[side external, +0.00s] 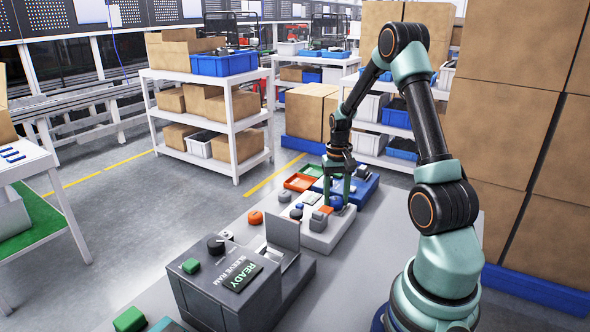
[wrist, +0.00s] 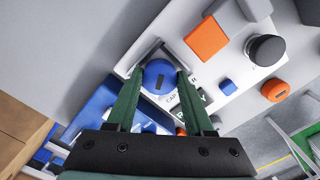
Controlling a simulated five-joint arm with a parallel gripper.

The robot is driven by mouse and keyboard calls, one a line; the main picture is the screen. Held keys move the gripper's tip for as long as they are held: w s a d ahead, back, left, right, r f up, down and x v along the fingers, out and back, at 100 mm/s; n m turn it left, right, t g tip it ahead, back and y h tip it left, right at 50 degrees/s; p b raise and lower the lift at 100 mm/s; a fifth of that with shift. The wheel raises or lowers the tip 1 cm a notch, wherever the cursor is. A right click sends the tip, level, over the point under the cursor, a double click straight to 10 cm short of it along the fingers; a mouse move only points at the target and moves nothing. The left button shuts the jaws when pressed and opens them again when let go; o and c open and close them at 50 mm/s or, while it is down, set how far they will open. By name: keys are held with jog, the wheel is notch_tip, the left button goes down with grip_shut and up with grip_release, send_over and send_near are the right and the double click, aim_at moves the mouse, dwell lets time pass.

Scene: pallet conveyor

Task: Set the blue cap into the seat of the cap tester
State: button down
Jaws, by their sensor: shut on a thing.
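The blue cap (side external: 336,202) is round, with a dark slot in its top, which shows in the wrist view (wrist: 159,77). My gripper (wrist: 155,78) points down and is shut on the cap, with one green finger on each side. The cap tester (side external: 318,238) is a white unit below it, with an orange block (wrist: 206,38), a black knob (wrist: 267,49) and a partly hidden display. The cap is over the tester's end near a thin metal bracket (wrist: 143,55). The seat is hidden beneath it, and I cannot tell whether the cap touches it.
A grey sleeve ram (side external: 225,285) with a READY screen stands in front. An orange cap (side external: 255,217) lies beside the tester. A blue tray (side external: 360,190) and an orange tray (side external: 299,182) lie behind. Stacked cartons (side external: 505,130) stand at the right.

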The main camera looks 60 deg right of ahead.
jog(key=shift+f, duration=0.15)
jog(key=shift+c, duration=1)
grip_release()
jog(key=c, duration=0.3)
jog(key=shift+o, duration=1.1)
jog(key=shift+r, duration=3.55)
